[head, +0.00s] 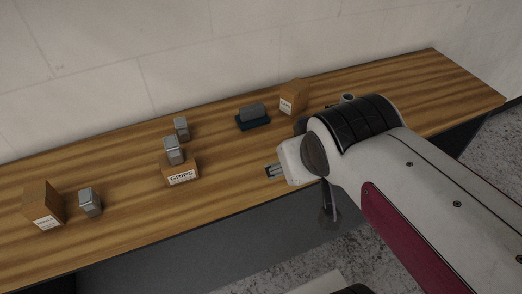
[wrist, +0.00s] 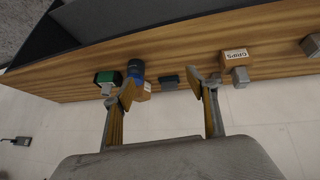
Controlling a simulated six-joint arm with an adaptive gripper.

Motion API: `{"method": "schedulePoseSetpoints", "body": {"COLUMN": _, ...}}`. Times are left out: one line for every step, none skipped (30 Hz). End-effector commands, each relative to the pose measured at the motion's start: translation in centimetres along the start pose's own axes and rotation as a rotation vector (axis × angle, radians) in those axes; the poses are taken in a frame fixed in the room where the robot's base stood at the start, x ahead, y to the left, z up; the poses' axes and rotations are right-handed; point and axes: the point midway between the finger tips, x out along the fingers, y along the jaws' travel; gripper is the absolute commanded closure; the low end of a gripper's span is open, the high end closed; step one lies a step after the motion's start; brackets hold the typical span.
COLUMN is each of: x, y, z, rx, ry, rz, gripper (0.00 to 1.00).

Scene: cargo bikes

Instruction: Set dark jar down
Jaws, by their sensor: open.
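A dark jar with a blue body (wrist: 136,68) stands on the wooden bench in the wrist view, beyond the left finger. In the head view I cannot make it out for sure; my arm covers that part of the bench. My gripper (wrist: 160,88) is open, its two fingers wide apart with nothing held between them. In the head view my gripper (head: 274,171) is at the bench's front edge, apart from the jar.
The bench (head: 222,190) carries a GRIPS box (head: 181,176) with a grey tin (head: 173,150) at it, a dark tray (head: 253,124) with a grey block, and a brown box (head: 293,97). A green-and-black container (wrist: 107,77) is beside the jar. Bare wood lies between the GRIPS box and tray.

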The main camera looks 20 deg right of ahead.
Motion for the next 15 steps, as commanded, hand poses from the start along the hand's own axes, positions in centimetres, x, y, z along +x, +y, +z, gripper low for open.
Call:
{"method": "schedulePoseSetpoints", "body": {"x": -0.7, "y": -1.3, "z": 0.9, "rx": -0.007, "ry": -0.017, "rz": -0.036, "gripper": 0.43}}
{"method": "schedulePoseSetpoints", "body": {"x": -1.0, "y": -1.9, "z": 1.5, "rx": -0.009, "ry": -0.029, "rz": -0.056, "gripper": 0.43}}
{"method": "schedulePoseSetpoints", "body": {"x": -1.4, "y": -2.7, "z": 2.2, "rx": -0.013, "ry": -0.045, "rz": -0.079, "gripper": 0.43}}
{"method": "schedulePoseSetpoints", "body": {"x": -1.7, "y": -3.2, "z": 2.6, "rx": -0.016, "ry": -0.054, "rz": -0.095, "gripper": 0.43}}
{"method": "schedulePoseSetpoints", "body": {"x": -2.0, "y": -3.6, "z": 3.0, "rx": -0.017, "ry": -0.065, "rz": -0.109, "gripper": 0.43}}
{"method": "schedulePoseSetpoints", "body": {"x": -2.2, "y": -4.1, "z": 3.5, "rx": -0.021, "ry": -0.075, "rz": -0.125, "gripper": 0.43}}
{"method": "schedulePoseSetpoints", "body": {"x": -2.4, "y": -4.4, "z": 3.8, "rx": -0.023, "ry": -0.081, "rz": -0.135, "gripper": 0.43}}
{"method": "schedulePoseSetpoints", "body": {"x": -2.6, "y": -4.7, "z": 4.0, "rx": -0.024, "ry": -0.086, "rz": -0.143, "gripper": 0.43}}
{"method": "schedulePoseSetpoints", "body": {"x": -2.7, "y": -4.9, "z": 4.3, "rx": -0.025, "ry": -0.092, "rz": -0.150, "gripper": 0.43}}
{"method": "schedulePoseSetpoints", "body": {"x": -2.8, "y": -5.0, "z": 4.4, "rx": -0.026, "ry": -0.095, "rz": -0.154, "gripper": 0.43}}
{"method": "schedulePoseSetpoints", "body": {"x": -2.8, "y": -5.1, "z": 4.5, "rx": -0.027, "ry": -0.097, "rz": -0.156, "gripper": 0.43}}
{"method": "schedulePoseSetpoints", "body": {"x": -2.8, "y": -5.1, "z": 4.5, "rx": -0.027, "ry": -0.098, "rz": -0.158, "gripper": 0.43}}
{"method": "schedulePoseSetpoints", "body": {"x": -2.8, "y": -5.1, "z": 4.5, "rx": -0.027, "ry": -0.098, "rz": -0.159, "gripper": 0.43}}
{"method": "schedulePoseSetpoints", "body": {"x": -2.8, "y": -5.1, "z": 4.5, "rx": -0.027, "ry": -0.099, "rz": -0.159, "gripper": 0.43}}
{"method": "schedulePoseSetpoints", "body": {"x": -2.8, "y": -5.1, "z": 4.5, "rx": -0.027, "ry": -0.098, "rz": -0.158, "gripper": 0.43}}
